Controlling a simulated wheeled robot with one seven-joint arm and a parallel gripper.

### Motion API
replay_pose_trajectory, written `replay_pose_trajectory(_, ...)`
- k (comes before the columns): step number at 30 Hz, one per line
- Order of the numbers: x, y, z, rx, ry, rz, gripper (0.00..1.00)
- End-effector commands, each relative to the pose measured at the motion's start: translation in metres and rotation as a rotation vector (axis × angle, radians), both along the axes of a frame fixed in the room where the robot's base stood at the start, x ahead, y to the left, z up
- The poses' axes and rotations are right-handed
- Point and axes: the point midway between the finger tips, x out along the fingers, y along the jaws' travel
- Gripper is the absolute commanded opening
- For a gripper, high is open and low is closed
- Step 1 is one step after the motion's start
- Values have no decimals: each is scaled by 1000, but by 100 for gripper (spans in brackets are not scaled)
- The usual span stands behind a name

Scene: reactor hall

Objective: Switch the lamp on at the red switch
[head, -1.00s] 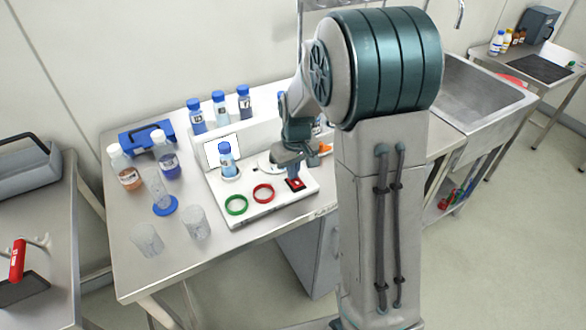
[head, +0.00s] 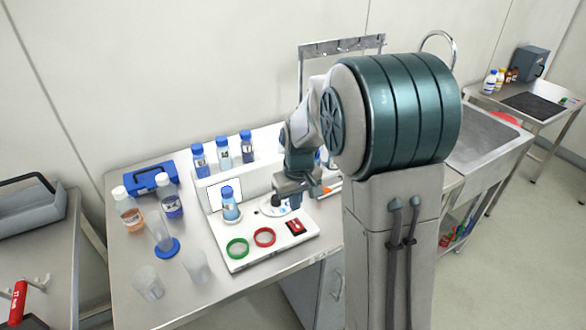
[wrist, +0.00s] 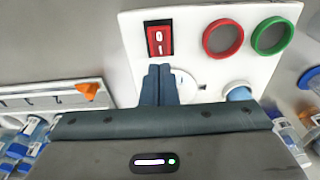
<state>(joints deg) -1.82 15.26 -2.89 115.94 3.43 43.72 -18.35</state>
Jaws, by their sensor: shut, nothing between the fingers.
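The red switch (head: 296,227), a rocker in a black frame, is on the front right of a white board (head: 281,253). In the wrist view the switch (wrist: 160,39) shows a 0 and an I, with the I side nearer my fingers. I cannot tell which side is pressed in. My gripper (head: 296,206) is shut and empty, just behind the switch, apart from it in the head view. In the wrist view my fingertips (wrist: 159,68) point at the I end. A bright white panel (head: 225,194) stands behind a blue-capped bottle (head: 230,207); I cannot tell if it is the lamp.
A green ring (head: 237,248) and a red ring (head: 264,237) lie left of the switch. Clear beakers (head: 149,284) and several capped bottles stand left and behind. An orange-tipped item (head: 325,189) is right of my gripper.

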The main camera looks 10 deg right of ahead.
Motion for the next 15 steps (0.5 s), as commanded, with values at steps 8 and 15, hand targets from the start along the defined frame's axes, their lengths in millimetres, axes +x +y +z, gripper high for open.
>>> replay_pose_trajectory(8, 11, 3, 61, 0, -8, 1, 0)
replay_pose_trajectory(15, 14, 4, 85, 0, -5, 0, 0)
